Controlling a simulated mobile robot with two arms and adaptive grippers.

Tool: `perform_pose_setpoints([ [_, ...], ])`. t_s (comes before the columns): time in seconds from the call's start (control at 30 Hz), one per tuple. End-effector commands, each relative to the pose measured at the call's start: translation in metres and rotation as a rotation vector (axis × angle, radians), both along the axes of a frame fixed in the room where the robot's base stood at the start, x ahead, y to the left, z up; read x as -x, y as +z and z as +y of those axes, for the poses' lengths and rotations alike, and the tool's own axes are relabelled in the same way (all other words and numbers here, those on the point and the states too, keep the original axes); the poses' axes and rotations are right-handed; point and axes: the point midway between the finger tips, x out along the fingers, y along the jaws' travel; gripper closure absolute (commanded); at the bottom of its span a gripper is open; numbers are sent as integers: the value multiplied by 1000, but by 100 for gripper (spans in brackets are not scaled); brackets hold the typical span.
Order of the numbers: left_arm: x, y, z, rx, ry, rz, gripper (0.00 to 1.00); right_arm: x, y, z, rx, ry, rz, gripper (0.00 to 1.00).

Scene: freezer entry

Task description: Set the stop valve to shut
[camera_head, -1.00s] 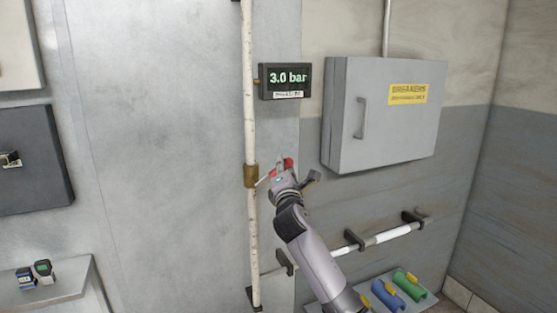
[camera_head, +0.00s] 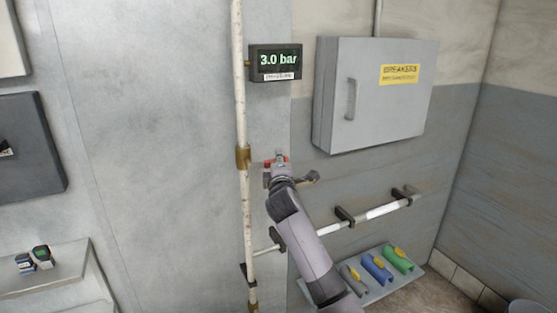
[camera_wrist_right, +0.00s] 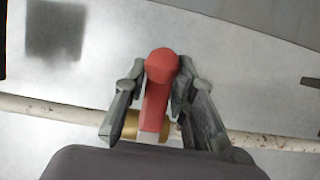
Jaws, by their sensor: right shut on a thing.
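The stop valve has a brass body (camera_head: 243,157) on a white vertical pipe (camera_head: 241,110). Its red lever handle (camera_wrist_right: 157,92) stands between the fingers of my right gripper (camera_wrist_right: 160,88) in the right wrist view, and the gripper is shut on it. In the head view my right gripper (camera_head: 279,163) is just right of the valve body, and only a little red shows around it. A pressure display (camera_head: 276,62) above reads 3.0 bar. My left gripper is not in view.
A grey breaker box (camera_head: 375,95) hangs to the right. A white rail (camera_head: 376,212) on black brackets runs below it. A small shelf (camera_head: 418,271) with grey, blue and green items is at lower right. Another shelf (camera_head: 50,278) with two small devices is at lower left.

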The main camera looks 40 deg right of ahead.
Motion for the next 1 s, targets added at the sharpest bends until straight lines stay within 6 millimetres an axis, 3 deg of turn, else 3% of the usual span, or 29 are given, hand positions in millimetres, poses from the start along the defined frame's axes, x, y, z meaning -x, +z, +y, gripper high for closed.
perform_pose_setpoints([
  [0.37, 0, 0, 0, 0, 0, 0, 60, 0, 0, -1, -4, -1, 0, 100],
  [0.4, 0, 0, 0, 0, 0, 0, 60, 0, -1, -1, -4, -2, 0, 74],
  [0.67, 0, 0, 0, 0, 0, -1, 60, 0, -1, 0, -3, -1, 0, 56],
  [1.0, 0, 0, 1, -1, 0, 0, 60, 2, -1, 1, -2, 0, 1, 56],
])
